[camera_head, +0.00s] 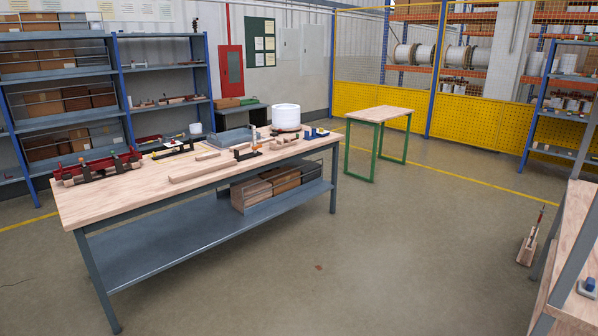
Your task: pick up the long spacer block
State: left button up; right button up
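A long, pale wooden block (202,171), which looks like the long spacer block, lies flat near the front edge of the wooden-topped workbench (120,198). Shorter wooden pieces lie behind it, one of them a small block (208,156). A small dark tool or clamp stands just beyond its right end. Neither of my grippers shows in the head view, and the workbench is some distance ahead to the left.
The bench also holds a red fixture (98,164), a grey tray (232,138) and a white drum (286,117). Crates (252,193) sit on its lower shelf. A green-legged table (381,113) stands behind. Another bench edges in at right. The floor (400,250) between is mostly clear.

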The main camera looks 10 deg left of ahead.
aim_at(211, 155)
jog(key=i+u, duration=0.1)
jog(key=i, duration=1.25)
jog(key=i+l+u, duration=0.15)
jog(key=i, duration=1.15)
jog(key=i+l+u, duration=0.15)
jog(key=i+u, duration=0.15)
jog(key=i, duration=0.25)
jog(key=i+l+u, duration=0.3)
jog(key=i, duration=0.25)
jog(key=i+l+u, duration=0.35)
jog(key=i+l, duration=0.05)
jog(key=i, duration=0.1)
